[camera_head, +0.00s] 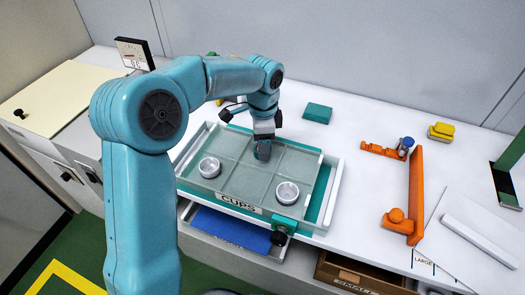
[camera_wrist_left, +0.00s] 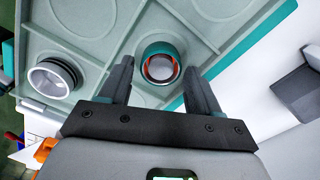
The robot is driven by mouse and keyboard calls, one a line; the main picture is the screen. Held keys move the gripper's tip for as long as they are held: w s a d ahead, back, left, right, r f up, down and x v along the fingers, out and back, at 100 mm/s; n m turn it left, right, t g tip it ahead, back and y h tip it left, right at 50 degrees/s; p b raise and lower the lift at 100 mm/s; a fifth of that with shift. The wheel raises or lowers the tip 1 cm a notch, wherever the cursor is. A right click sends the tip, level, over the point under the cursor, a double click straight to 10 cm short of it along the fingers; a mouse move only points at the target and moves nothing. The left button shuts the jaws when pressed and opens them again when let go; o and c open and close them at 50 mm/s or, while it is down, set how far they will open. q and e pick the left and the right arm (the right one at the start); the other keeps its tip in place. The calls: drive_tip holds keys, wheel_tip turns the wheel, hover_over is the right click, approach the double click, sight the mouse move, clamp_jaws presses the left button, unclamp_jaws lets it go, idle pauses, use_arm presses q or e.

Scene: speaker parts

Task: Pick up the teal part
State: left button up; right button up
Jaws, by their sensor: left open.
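The teal part is a round ring with an orange-red inner edge and a pale centre; it sits in a compartment of the tray in the left wrist view (camera_wrist_left: 159,65). In the head view it shows as a small dark teal shape (camera_head: 263,153) under my left gripper (camera_head: 263,140). In the left wrist view the two fingers of my left gripper (camera_wrist_left: 158,85) are apart, one on each side of the ring's near edge. The jaws are open. I cannot tell whether a finger touches the ring. My right gripper is not in view.
The grey-green tray (camera_head: 240,180) labelled CUPS has raised dividers. Two white cups stand in it, one at left (camera_head: 209,168) and one at right (camera_head: 287,193). A teal block (camera_head: 317,113) lies behind. An orange bracket (camera_head: 416,190) and yellow blocks (camera_head: 441,131) are to the right.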

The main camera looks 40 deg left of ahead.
use_arm(q)
drive_tip(key=shift+f, duration=0.55)
drive_tip(key=shift+c, duration=0.4)
drive_tip(key=c, duration=0.9)
drive_tip(key=shift+r, duration=0.1)
drive_tip(key=shift+c, duration=0.2)
